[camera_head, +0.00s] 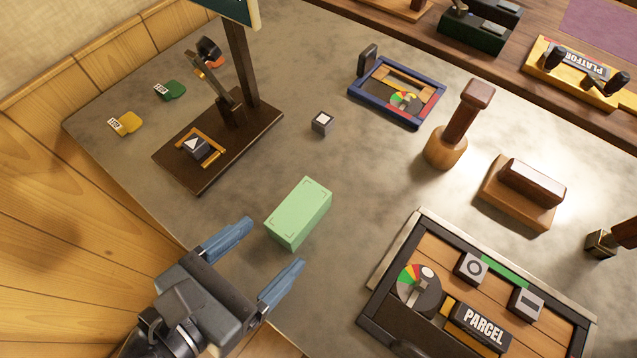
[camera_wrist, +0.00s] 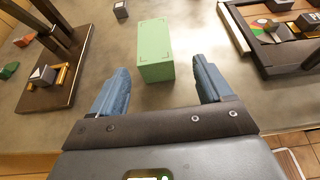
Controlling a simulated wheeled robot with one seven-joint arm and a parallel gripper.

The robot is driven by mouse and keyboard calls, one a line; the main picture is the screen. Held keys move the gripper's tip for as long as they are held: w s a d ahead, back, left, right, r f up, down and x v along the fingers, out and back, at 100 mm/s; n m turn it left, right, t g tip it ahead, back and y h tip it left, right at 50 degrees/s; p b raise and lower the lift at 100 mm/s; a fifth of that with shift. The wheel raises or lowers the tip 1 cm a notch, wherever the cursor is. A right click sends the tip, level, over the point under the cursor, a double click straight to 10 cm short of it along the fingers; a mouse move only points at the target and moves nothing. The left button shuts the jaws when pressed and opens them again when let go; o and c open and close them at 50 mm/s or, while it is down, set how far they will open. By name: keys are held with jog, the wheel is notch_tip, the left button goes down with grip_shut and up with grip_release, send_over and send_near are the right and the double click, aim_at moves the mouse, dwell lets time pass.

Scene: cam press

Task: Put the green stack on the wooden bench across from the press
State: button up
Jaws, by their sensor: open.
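The green stack (camera_head: 298,212) is a pale green block standing on the grey tabletop. It also shows upright in the wrist view (camera_wrist: 155,50). My gripper (camera_head: 274,243) is open, with its two blue fingers pointing towards the stack's near side. In the wrist view my gripper (camera_wrist: 161,68) has one finger to each side of the stack, with gaps, and nothing is held. What looks like the press (camera_head: 232,112), a dark wooden base with a post and lever, stands to the left. The wooden bench (camera_head: 425,33) runs along the top right, beyond the grey table.
A small grey cube (camera_head: 322,122) lies beyond the stack. A blue-framed tray (camera_head: 392,92), a wooden stamp (camera_head: 462,125) and a PARCEL tray (camera_head: 377,318) stand to the right. The bench bears a dark green box (camera_head: 472,36) and a yellow PLATFORM board (camera_head: 540,60).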

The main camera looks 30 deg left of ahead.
aim_at(299, 213)
jog(key=shift+w, duration=0.55)
jog(key=shift+a+x, duration=0.15)
jog(key=shift+x, duration=1.75)
jog(key=shift+a+x, duration=0.15)
jog(key=shift+x, duration=1.75)
jog(key=c, duration=1.2)
jog(key=shift+r, duration=0.1)
